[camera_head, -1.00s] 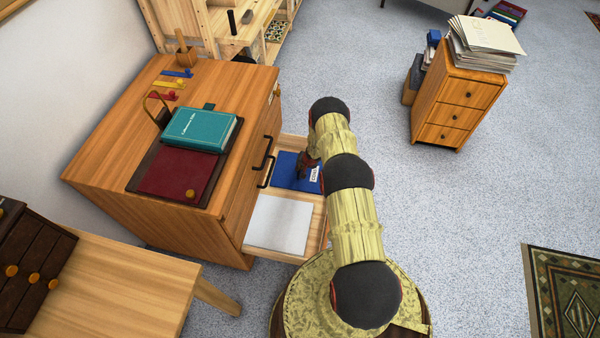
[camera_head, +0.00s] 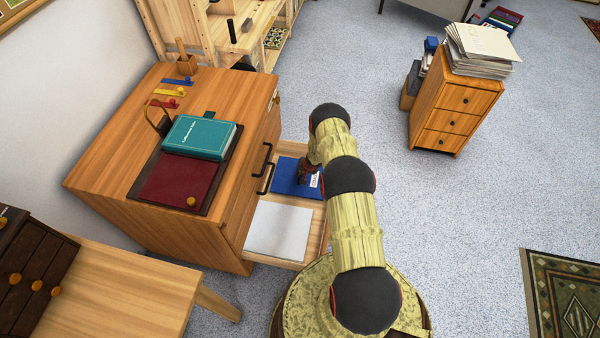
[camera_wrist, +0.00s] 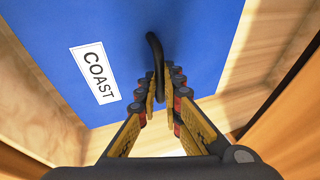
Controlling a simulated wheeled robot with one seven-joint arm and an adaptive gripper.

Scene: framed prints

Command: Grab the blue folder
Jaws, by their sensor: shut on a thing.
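The blue folder (camera_head: 285,178) lies in the open pale-wood drawer of the desk, beside white paper. In the wrist view the blue folder (camera_wrist: 205,40) fills much of the picture, with a white label reading "COAST" (camera_wrist: 94,72). A black curved handle (camera_wrist: 153,48) stands up from the folder. My gripper (camera_wrist: 160,88) is shut on this handle, its fingers on either side of it. In the head view my gripper (camera_head: 305,172) is over the folder, and my arm partly hides the folder's right side.
The drawer wall (camera_head: 275,261) surrounds the folder, with white paper (camera_head: 278,231) in the near part. The wooden desk (camera_head: 110,165) stands left, carrying a teal book (camera_head: 200,136) and a dark red folder (camera_head: 178,182). A small cabinet (camera_head: 455,110) stands right. Open floor lies between.

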